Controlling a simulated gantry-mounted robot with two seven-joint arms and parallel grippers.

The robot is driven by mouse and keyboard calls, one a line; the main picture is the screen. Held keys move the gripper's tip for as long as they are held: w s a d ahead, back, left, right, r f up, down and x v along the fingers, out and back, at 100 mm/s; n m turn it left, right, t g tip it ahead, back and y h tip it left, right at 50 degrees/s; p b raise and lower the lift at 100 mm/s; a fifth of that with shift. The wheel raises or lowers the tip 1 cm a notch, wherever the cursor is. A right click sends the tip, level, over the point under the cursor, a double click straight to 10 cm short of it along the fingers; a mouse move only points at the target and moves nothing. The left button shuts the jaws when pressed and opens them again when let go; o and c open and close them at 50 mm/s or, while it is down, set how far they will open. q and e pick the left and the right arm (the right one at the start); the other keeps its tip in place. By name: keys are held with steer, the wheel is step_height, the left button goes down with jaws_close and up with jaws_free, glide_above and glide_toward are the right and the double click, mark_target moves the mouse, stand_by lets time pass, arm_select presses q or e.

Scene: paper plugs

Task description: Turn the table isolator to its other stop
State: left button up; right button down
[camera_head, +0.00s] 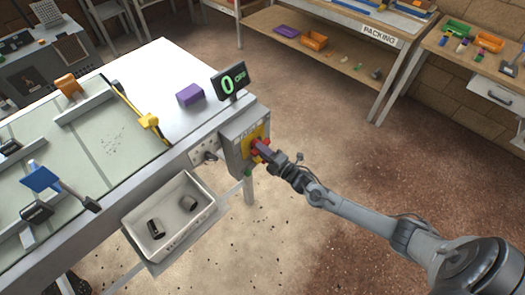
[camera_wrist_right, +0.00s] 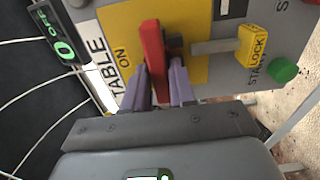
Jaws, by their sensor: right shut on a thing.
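The table isolator is a red handle (camera_wrist_right: 152,55) on a yellow plate (camera_wrist_right: 190,72), on the grey control box (camera_head: 232,143) at the table's end. In the wrist view the handle stands roughly upright in the picture, just right of the word ON. My right gripper (camera_wrist_right: 162,88) is shut on the handle, its purple fingers on either side of the handle's near end. In the head view my right gripper (camera_head: 264,150) reaches the box from the right and partly hides the handle (camera_head: 256,148). My left gripper is in neither view.
A yellow LOCK tag (camera_wrist_right: 252,46) on a grey bar and a green button (camera_wrist_right: 284,70) are close right of the handle. A display (camera_head: 229,83) stands above the box. A white bin (camera_head: 205,190) with dark parts hangs nearby. Open floor lies right of the table.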

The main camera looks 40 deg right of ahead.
steer(key=c, duration=1)
jaws_free()
steer(key=shift+c, duration=0.2)
steer(key=s+d+p, duration=0.1)
steer(key=s+p, duration=0.1)
steer(key=s, duration=0.8)
steer(key=shift+s+d, duration=0.2)
steer(key=shift+s, duration=0.2)
